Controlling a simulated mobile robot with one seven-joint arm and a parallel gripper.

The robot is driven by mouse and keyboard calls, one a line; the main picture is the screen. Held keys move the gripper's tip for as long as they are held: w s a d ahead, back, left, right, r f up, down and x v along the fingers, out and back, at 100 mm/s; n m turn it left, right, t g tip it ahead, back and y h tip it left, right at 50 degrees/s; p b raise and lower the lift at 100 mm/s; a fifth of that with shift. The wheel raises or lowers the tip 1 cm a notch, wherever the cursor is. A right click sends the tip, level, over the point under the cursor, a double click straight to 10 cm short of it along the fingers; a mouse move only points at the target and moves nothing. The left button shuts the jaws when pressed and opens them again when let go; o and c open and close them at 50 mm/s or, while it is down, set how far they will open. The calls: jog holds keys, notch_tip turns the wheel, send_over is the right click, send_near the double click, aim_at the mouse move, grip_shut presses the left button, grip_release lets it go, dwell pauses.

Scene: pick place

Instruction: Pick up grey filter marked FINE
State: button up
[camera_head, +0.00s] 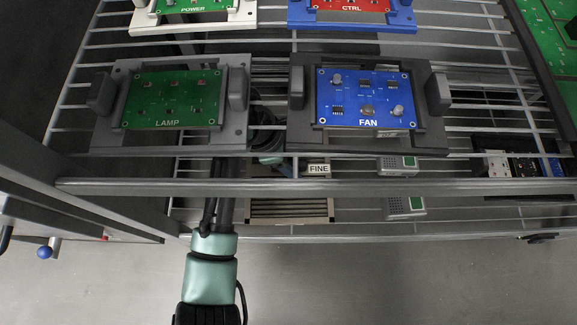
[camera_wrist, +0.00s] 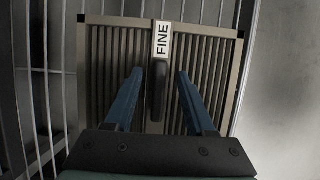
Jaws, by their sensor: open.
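The grey filter (camera_wrist: 218,63) fills the middle of the wrist view, a slatted panel with a frame and a white FINE label. A dark upright handle (camera_wrist: 157,90) stands out from its face below the label. My gripper (camera_wrist: 159,72) is open, its two blue fingers on either side of the handle with gaps on both sides; I cannot tell how deep they reach. In the head view the filter (camera_head: 290,209) lies on the lower shelf, its label showing just above the shelf's front rail. My gripper is mostly hidden there behind the upper shelf.
The upper wire shelf holds a green LAMP board (camera_head: 172,98) and a blue FAN board (camera_head: 366,98) in grey holders, above my arm. The front rail (camera_head: 330,187) crosses over the filter in the head view.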

dwell(0.3)
grip_shut()
dwell(1.3)
